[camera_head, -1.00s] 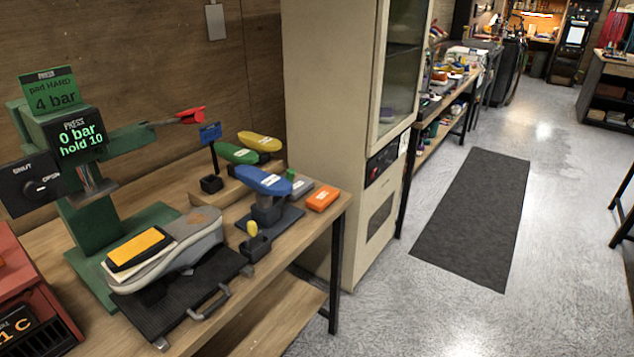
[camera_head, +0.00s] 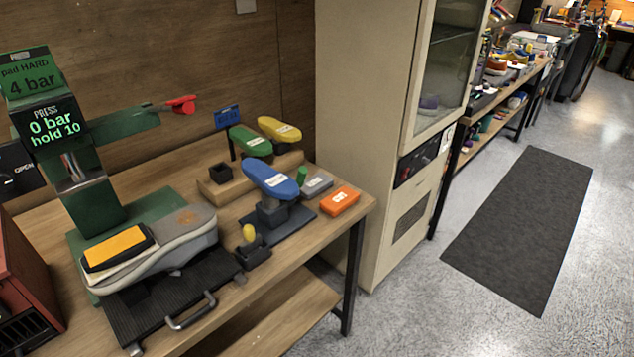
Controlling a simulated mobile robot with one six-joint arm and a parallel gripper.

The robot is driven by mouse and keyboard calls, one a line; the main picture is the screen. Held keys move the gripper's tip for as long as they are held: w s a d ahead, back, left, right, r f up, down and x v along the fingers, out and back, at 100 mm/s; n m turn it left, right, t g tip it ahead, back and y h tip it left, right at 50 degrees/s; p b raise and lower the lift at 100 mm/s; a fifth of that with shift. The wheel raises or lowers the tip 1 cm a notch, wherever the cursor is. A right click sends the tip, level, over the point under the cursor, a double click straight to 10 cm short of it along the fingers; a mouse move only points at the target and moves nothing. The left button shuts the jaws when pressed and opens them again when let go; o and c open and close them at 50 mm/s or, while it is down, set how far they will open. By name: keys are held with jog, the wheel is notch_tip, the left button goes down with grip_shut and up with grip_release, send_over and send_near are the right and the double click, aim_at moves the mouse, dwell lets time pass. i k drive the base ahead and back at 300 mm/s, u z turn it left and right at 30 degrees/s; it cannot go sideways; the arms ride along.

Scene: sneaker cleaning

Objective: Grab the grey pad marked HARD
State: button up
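A grey pad (camera_head: 317,185) lies flat on the wooden bench, between the blue shoe form and the orange block. It has a small white label, too small to read here. An orange block (camera_head: 340,201) with a white label lies just in front and to the right of it. The green press (camera_head: 95,200) at left carries a sign (camera_head: 25,80) reading "pad HARD 4 bar" and a display reading "0 bar hold 10". My gripper is not in view.
A blue shoe form (camera_head: 270,178) stands on a dark base. Green (camera_head: 250,140) and yellow (camera_head: 279,130) forms stand behind it. A beige cabinet (camera_head: 365,130) stands right of the bench; floor beyond is open.

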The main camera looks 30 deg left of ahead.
aim_at(318, 182)
jog(key=u, duration=0.85)
jog(key=i, duration=0.9)
jog(key=u, duration=0.55)
